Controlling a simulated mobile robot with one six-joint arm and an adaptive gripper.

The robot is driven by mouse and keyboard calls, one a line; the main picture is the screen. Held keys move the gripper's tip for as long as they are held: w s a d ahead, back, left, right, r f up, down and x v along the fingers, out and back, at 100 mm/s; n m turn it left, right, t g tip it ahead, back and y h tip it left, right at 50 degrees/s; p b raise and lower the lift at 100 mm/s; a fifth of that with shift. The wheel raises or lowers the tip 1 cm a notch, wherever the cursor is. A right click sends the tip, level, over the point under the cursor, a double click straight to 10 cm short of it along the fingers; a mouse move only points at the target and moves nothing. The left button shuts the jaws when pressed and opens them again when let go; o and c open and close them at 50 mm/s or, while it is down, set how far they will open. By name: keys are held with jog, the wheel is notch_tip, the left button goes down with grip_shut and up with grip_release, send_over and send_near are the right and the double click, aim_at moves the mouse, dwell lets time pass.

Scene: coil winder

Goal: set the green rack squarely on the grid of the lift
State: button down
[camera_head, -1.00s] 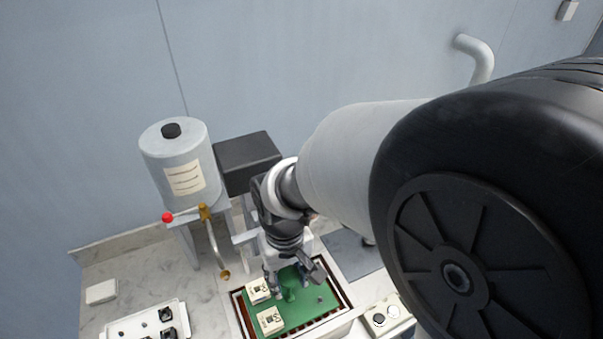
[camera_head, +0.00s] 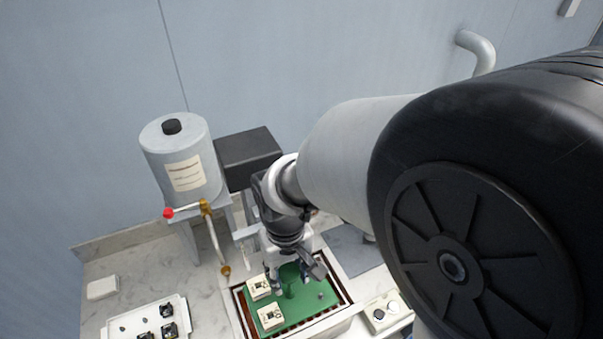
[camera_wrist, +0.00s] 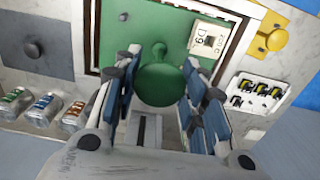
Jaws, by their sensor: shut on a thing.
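The green rack (camera_head: 300,309) is a flat green plate with a round green knob (camera_wrist: 158,84) standing up from it. White square blocks (camera_head: 270,316) with dark print sit on its left part in the head view; one block (camera_wrist: 208,40) shows at the right in the wrist view. The rack lies within the framed opening of the lift (camera_head: 343,314), with brown strip showing along its edges. My gripper (camera_wrist: 160,88) is shut on the knob, its blue-padded fingers on either side. The grid under the rack is hidden, and I cannot tell whether the rack touches it.
A grey tank (camera_head: 182,165) with a red-tipped tap stands behind left. A white tray (camera_head: 148,322) with black parts is at front left. A control box with round buttons (camera_head: 386,311) is at right. Several small cans (camera_wrist: 45,105) show in the wrist view.

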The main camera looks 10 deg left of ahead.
jog(key=shift+f+b, duration=0.5)
jog(key=shift+f, duration=0.3)
jog(key=c, duration=0.9)
grip_release()
notch_tip(320, 180, up, 12)
jog(key=shift+r, duration=0.1)
jog(key=s+d+r+m+t, duration=0.1)
jog(key=s+d+m, duration=0.1)
jog(key=d, duration=0.4)
jog(key=s+d+r+m+t, duration=0.1)
jog(key=s+d+m+t, duration=0.1)
jog(key=s+d, duration=0.2)
jog(key=s+d+r+m+t, duration=0.1)
jog(key=s+d+r+m, duration=0.1)
jog(key=d, duration=0.8)
jog(key=shift+s+d+t, duration=0.25)
jog(key=shift+s+t, duration=0.05)
jog(key=shift+s, duration=0.35)
